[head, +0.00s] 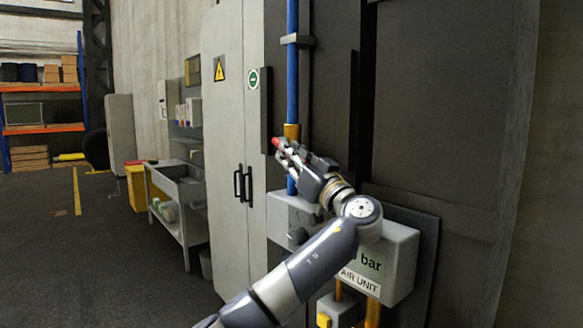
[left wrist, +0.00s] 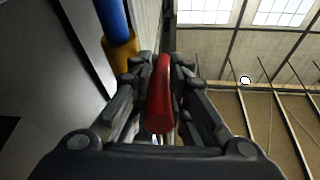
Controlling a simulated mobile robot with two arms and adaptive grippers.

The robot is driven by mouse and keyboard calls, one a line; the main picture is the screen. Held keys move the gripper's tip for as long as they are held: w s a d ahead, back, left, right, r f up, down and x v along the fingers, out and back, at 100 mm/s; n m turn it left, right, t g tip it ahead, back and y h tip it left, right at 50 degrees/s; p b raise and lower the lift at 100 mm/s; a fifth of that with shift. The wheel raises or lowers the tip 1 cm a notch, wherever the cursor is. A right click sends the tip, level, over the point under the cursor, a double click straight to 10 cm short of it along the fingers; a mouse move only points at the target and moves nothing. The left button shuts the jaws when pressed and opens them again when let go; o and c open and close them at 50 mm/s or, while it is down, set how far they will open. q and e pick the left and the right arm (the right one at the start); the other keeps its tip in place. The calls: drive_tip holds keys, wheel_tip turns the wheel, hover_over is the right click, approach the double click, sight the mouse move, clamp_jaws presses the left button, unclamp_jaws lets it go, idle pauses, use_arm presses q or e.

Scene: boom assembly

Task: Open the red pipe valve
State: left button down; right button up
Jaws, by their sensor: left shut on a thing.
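The red valve handle (left wrist: 159,95) sits between the fingers of my left gripper (left wrist: 160,75) in the left wrist view, and the gripper is shut on it. In the head view only a small red end of the handle (head: 276,142) shows past the fingertips of the gripper (head: 283,150). The handle is beside the yellow-brown fitting (head: 291,131) on the vertical blue pipe (head: 292,80). The fitting and pipe also show just left of the fingers in the left wrist view (left wrist: 121,50). My right gripper is not in view.
A grey air unit box (head: 400,250) with a "bar" display is on the wall behind my left arm. A tall grey cabinet (head: 228,150) stands left of the pipe. A grey sink bench (head: 180,200) and shelves (head: 40,105) are further left, with open floor in front.

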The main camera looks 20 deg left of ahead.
use_arm(q)
drive_tip(key=shift+f, duration=0.15)
drive_tip(key=c, duration=1.5)
unclamp_jaws()
drive_tip(key=shift+d, duration=0.1)
drive_tip(key=shift+c, duration=0.2)
drive_tip(key=shift+s+d+f, duration=0.15)
drive_tip(key=shift+d, duration=0.1)
drive_tip(key=s+d, duration=0.8)
drive_tip(key=d, duration=0.1)
drive_tip(key=shift+d, duration=0.4)
